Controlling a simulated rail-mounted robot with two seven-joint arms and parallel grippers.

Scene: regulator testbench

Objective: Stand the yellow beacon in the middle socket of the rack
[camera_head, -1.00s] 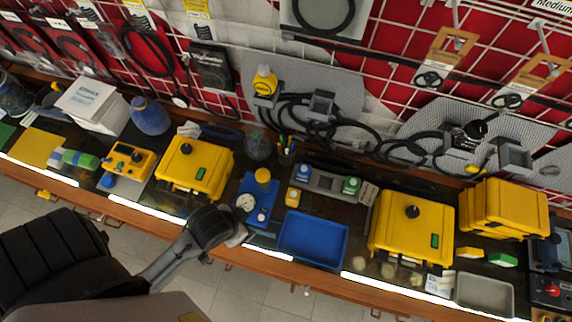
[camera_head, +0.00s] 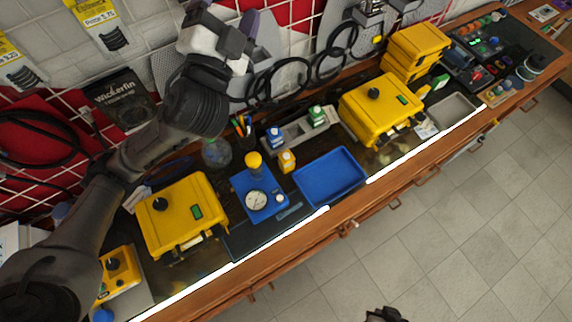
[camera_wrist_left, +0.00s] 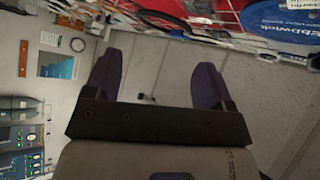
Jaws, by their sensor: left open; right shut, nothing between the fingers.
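The yellow beacon (camera_head: 287,161) is a small yellow block with a pale top, upright on the bench just in front of the grey rack (camera_head: 299,131). The rack holds a blue beacon (camera_head: 275,137) at its left end and a green beacon (camera_head: 317,115) at its right end; no beacon stands between them. My left gripper is raised high before the wall in the head view, well above the beacon; its purple fingers are apart and empty in the left wrist view (camera_wrist_left: 160,70). My right gripper (camera_head: 384,314) is a small dark shape at the bottom edge, over the floor, shut and empty.
A blue regulator unit (camera_head: 258,196) with a yellow knob and gauge stands left of the beacon. An empty blue tray (camera_head: 329,178) lies to its right. Yellow cases stand at left (camera_head: 181,214) and right (camera_head: 380,108). A pen cup (camera_head: 243,133) is left of the rack.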

